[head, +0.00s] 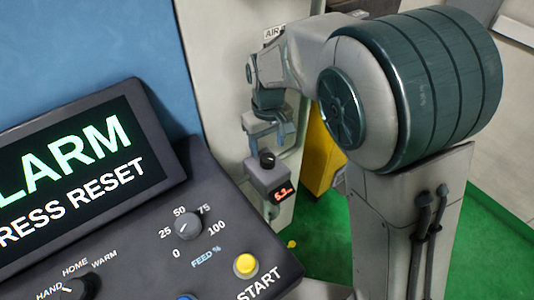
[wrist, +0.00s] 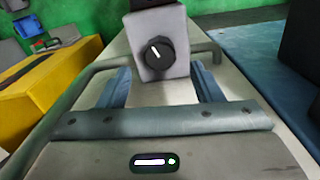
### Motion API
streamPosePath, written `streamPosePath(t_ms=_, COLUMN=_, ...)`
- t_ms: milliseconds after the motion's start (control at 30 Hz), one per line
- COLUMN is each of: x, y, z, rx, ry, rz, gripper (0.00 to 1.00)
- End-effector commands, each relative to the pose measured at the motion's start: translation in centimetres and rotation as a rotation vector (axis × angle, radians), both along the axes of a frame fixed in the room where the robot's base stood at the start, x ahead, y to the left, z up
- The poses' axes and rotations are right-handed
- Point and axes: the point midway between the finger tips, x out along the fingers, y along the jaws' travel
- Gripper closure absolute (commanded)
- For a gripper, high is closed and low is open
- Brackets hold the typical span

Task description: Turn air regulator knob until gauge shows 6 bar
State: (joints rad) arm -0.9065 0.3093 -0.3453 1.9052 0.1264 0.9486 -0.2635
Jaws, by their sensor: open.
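The air regulator is a small grey box (head: 268,178) on the side of a pale cabinet in the head view, below an "AIR" label. Its black round knob (head: 267,160) is on top. The red digital gauge (head: 281,195) seems to begin with 6, but is too small to read surely. My gripper (head: 267,143) is open just above the knob. In the wrist view the knob (wrist: 153,52), with a white pointer line, faces the camera on the grey box (wrist: 176,62). My open gripper's blue fingers (wrist: 161,72) stand left and right of the box, apart from the knob.
A control console with an alarm screen (head: 80,165), a feed dial (head: 188,226) and a yellow start button (head: 246,265) fills the lower left in the head view. A yellow box (head: 319,160) stands behind the regulator. Green floor (head: 315,235) shows below it.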

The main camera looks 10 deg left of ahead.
Motion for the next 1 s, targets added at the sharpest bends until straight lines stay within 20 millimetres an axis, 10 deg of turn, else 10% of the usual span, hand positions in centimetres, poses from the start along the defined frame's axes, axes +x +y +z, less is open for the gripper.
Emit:
streamPosePath(t_ms=300, x=0.0, y=0.0, z=-4.4, rx=-0.001, ry=0.001, rz=-0.001, gripper=0.41)
streamPosePath(t_ms=667, x=0.0, y=0.0, z=-4.8, rx=0.001, ry=-0.001, rz=-0.001, gripper=0.41)
streamPosePath(t_ms=833, x=0.0, y=0.0, z=-4.8, rx=0.001, ry=-0.001, rz=-0.001, gripper=0.85)
streamPosePath(t_ms=1000, x=0.0, y=0.0, z=-4.8, rx=0.001, ry=-0.001, rz=-0.009, gripper=0.85)
